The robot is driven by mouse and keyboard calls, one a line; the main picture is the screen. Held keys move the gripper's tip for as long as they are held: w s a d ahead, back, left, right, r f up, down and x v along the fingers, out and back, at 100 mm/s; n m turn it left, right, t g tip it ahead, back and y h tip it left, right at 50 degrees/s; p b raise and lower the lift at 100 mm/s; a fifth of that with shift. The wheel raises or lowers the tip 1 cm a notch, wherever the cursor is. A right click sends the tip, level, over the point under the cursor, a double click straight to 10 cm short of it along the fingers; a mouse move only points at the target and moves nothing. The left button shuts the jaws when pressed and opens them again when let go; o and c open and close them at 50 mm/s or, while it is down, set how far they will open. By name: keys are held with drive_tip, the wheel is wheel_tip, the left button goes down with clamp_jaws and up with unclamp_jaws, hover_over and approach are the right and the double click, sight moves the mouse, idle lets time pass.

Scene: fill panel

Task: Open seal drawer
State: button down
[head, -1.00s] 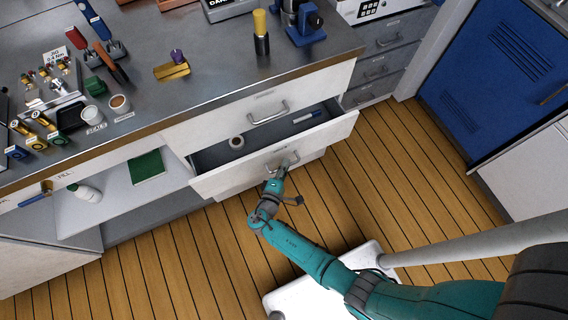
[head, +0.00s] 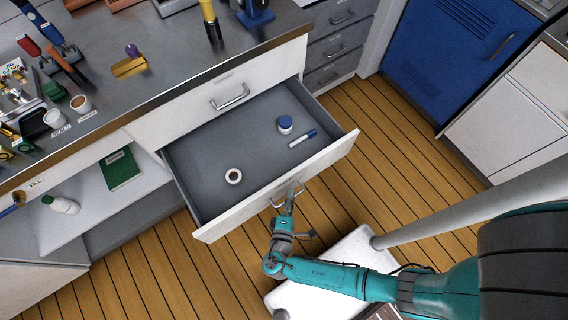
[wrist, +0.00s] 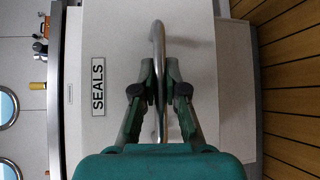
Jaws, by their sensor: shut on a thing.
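The seal drawer (head: 262,187) is pulled far out from under the counter in the head view. Its front, labelled SEALS (wrist: 98,86) in the wrist view, carries a metal bar handle (wrist: 158,40). My gripper (wrist: 160,82) is shut on that handle, with one finger on each side of the bar. In the head view my gripper (head: 290,200) is at the drawer front.
A shut drawer with its own handle (head: 230,97) is above. The counter (head: 180,75) holds tools, cups and a yellow-topped bottle (head: 210,20). An open shelf at left holds a green book (head: 119,170) and a white bottle (head: 61,204). Wooden floor (head: 385,150) is clear at right.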

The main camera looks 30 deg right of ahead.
drive_tip(key=shift+s, duration=0.6)
drive_tip(key=c, duration=1.2)
unclamp_jaws()
drive_tip(key=shift+a, duration=0.1)
drive_tip(key=v, duration=0.7)
drive_tip(key=shift+s, duration=0.2)
